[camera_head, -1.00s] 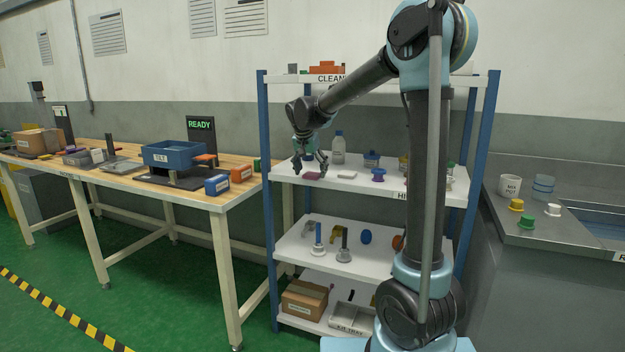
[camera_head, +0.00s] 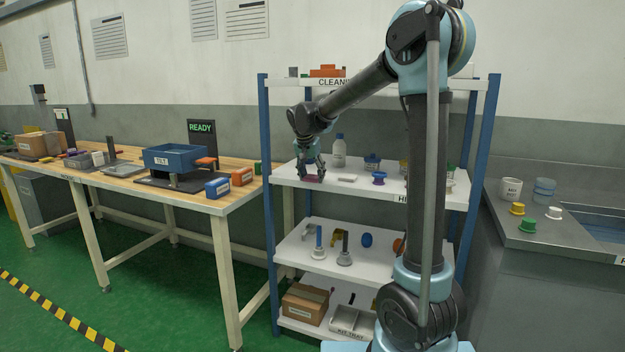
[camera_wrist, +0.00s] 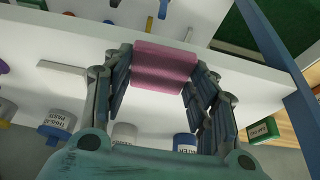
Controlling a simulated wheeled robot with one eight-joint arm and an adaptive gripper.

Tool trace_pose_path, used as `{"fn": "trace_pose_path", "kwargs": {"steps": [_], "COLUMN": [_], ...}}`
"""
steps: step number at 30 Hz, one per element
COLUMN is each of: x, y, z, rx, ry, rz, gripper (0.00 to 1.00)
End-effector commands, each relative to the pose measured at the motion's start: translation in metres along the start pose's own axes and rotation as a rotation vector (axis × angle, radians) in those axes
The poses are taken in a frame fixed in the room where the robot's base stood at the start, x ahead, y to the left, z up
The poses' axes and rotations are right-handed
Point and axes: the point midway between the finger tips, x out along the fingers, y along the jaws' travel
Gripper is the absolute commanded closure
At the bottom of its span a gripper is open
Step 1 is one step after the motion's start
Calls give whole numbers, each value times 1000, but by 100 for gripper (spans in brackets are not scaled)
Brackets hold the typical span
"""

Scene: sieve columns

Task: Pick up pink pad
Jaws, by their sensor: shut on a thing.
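The pink pad (camera_wrist: 163,66) is a flat pink block near the front edge of the white middle-upper shelf. In the wrist view it lies between the fingers of my gripper (camera_wrist: 160,85), which are closed on its two sides. In the head view the pad (camera_head: 312,179) shows as a small dark pink strip under my gripper (camera_head: 311,172). The gripper points down at the shelf's left end. I cannot tell whether the pad still touches the shelf.
A white pad (camera_head: 346,180) and a purple piece (camera_head: 379,177) stand right of the gripper on the same shelf (camera_head: 420,198). A clear bottle (camera_head: 339,152) is behind. A blue shelf post (camera_head: 268,200) stands close on the left. The workbench (camera_head: 225,200) is farther left.

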Motion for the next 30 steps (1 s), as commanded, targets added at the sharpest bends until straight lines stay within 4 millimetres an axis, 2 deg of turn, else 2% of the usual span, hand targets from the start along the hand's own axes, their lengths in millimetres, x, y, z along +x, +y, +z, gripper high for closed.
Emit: {"fn": "trace_pose_path", "kwargs": {"steps": [5,12,18,23,30], "x": [-19,-59,-82,-90,-90], "y": [0,0,0,0,0], "z": [-8,-24,-34,-37,-37], "rx": [0,0,0,0,0], "ry": [0,0,0,0,0], "rz": [0,0,0,0,0], "gripper": [57,57,57,57,57]}}
